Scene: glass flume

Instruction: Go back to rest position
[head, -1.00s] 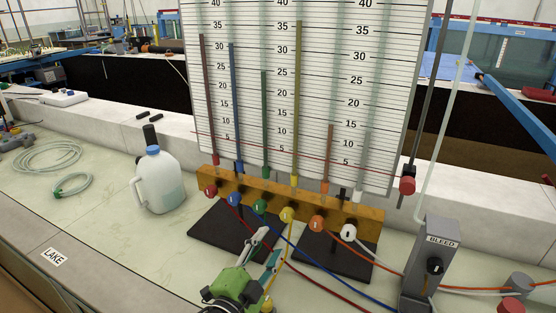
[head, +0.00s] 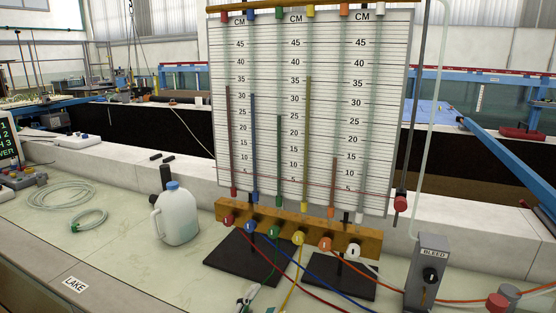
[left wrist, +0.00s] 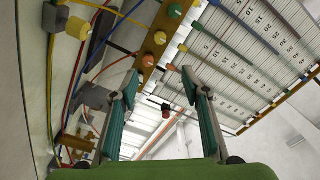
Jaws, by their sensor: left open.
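My left gripper (head: 248,296) shows only by its fingertips at the bottom edge of the head view, below the valve manifold. In the left wrist view its two teal-padded fingers (left wrist: 163,105) stand apart with nothing between them. The wooden manifold (head: 300,229) with coloured valve knobs is in front of it, at the foot of the manometer board (head: 318,110). The manifold also shows in the left wrist view (left wrist: 149,61), tilted, beyond the fingers. My right gripper is not in view.
A white jug (head: 176,217) stands on the bench left of the manifold. Coiled clear tubing (head: 72,195) lies further left. The grey BLEED block (head: 426,270) stands at the right. Red, blue, yellow and orange tubes run across the bench.

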